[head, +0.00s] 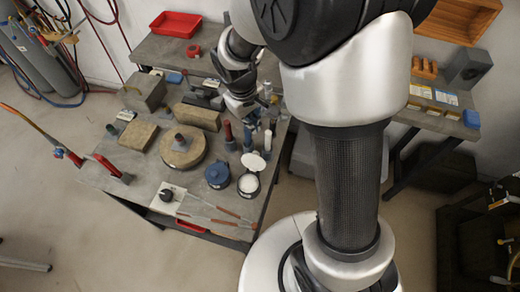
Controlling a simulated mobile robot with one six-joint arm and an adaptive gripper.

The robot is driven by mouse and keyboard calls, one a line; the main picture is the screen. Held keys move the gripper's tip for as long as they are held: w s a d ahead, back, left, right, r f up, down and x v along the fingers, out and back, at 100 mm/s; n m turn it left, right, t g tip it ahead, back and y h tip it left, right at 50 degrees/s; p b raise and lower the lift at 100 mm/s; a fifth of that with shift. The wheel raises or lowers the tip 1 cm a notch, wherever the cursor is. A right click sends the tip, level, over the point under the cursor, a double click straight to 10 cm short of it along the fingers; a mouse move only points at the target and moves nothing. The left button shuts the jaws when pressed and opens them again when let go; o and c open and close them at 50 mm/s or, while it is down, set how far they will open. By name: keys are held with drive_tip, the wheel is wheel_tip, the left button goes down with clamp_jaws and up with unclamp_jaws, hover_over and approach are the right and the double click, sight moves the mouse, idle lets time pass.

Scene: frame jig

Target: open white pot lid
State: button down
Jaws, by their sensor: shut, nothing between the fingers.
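The white pot (248,184) is a small round pot with a dark body and a white top or inside, near the right edge of the grey work table. Its white lid (253,162) appears as a pale disc tilted up at the pot's far side, so the pot looks open. Whether the lid touches the rim is too small to tell. My gripper (254,124) is shut and empty, above the table beyond the lid and apart from it. Its fingertips are small and partly merge with items behind them.
A blue pot (217,175) stands just left of the white pot. A red-topped cylinder (229,136) stands near my gripper. A round stone-like disc (184,148) and blocks (197,117) crowd the table's middle. Long thin tools (215,208) lie at the front edge.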

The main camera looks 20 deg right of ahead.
sight(255, 160)
wheel_tip(255, 160, down, 11)
drive_tip(key=d+m+t+b, duration=0.1)
drive_tip(key=d+m+b, duration=0.1)
drive_tip(key=m+b, duration=0.7)
drive_tip(key=shift+w+f+m, duration=0.2)
drive_tip(key=shift+w+m, duration=0.25)
drive_tip(key=shift+m, duration=0.45)
drive_tip(key=shift+a+r, duration=0.1)
